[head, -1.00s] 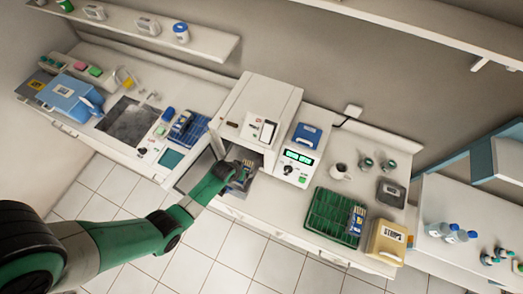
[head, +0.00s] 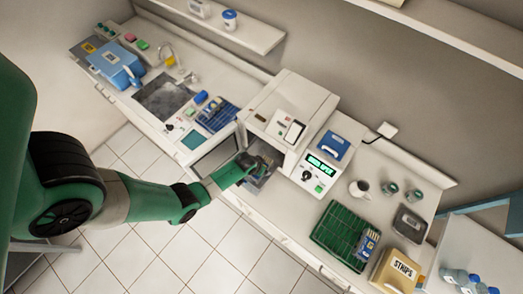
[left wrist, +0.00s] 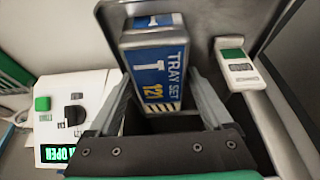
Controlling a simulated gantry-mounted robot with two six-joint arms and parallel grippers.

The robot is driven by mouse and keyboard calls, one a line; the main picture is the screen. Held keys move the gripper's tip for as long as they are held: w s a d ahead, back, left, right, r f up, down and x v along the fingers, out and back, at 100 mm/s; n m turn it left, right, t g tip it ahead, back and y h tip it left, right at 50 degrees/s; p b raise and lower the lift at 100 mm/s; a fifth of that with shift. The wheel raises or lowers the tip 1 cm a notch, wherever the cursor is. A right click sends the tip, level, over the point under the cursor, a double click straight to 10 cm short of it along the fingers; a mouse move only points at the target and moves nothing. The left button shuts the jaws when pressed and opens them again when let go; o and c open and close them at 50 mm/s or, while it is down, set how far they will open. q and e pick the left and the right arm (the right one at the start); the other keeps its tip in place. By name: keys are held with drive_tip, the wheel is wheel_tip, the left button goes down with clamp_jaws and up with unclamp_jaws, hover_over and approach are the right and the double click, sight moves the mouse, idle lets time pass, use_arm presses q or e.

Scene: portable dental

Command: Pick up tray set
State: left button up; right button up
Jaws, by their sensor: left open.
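A blue tray set (left wrist: 155,65) marked "TRAY SET 121" stands in the open chamber of a white sterilizer (head: 285,105). In the left wrist view it lies ahead, between the two grey fingers. My left gripper (left wrist: 160,95) is open, with one finger on each side of the tray set. I cannot tell whether the fingers touch it. In the head view my left gripper (head: 264,166) is at the chamber opening and hides most of what is inside. My right gripper is not in view.
The sterilizer's door (head: 214,158) hangs open to the left. Its control panel (head: 320,165) has a lit green display. A green rack (head: 335,232) holding a blue pack stands to the right, beside a yellow STRIPS box (head: 397,270). A blue rack (head: 220,116) stands to the left.

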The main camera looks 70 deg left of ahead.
use_arm(q)
drive_tip(key=shift+f, duration=0.1)
clamp_jaws()
idle(0.5)
